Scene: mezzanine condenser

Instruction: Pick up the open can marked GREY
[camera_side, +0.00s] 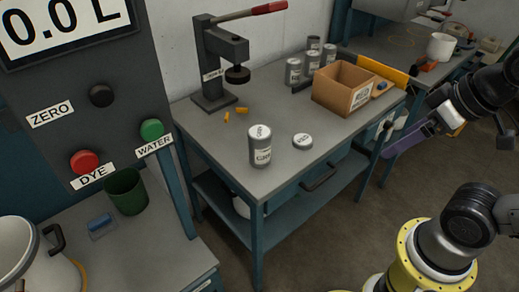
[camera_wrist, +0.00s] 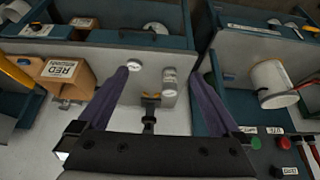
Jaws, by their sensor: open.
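A grey can with a pale label (camera_side: 260,148) stands upright near the front edge of the workbench; its lettering looks like GREY but is small. Its top is pale with dark marks, and I cannot tell whether it is open. It also shows in the wrist view (camera_wrist: 169,78). A round pale lid (camera_side: 303,141) lies flat on the bench beside it, also in the wrist view (camera_wrist: 135,66). My gripper (camera_side: 387,147) has purple fingers, is open and empty, and hangs off the bench's right side, apart from the can. In the wrist view its fingers (camera_wrist: 165,75) spread either side of the can.
A lever press (camera_side: 224,55) stands at the bench's back left, with small orange pieces (camera_side: 235,113) before it. A cardboard box (camera_side: 342,90) and several grey cans (camera_side: 293,71) are at the back right. A control panel (camera_side: 85,110) stands left. The bench around the can is fairly clear.

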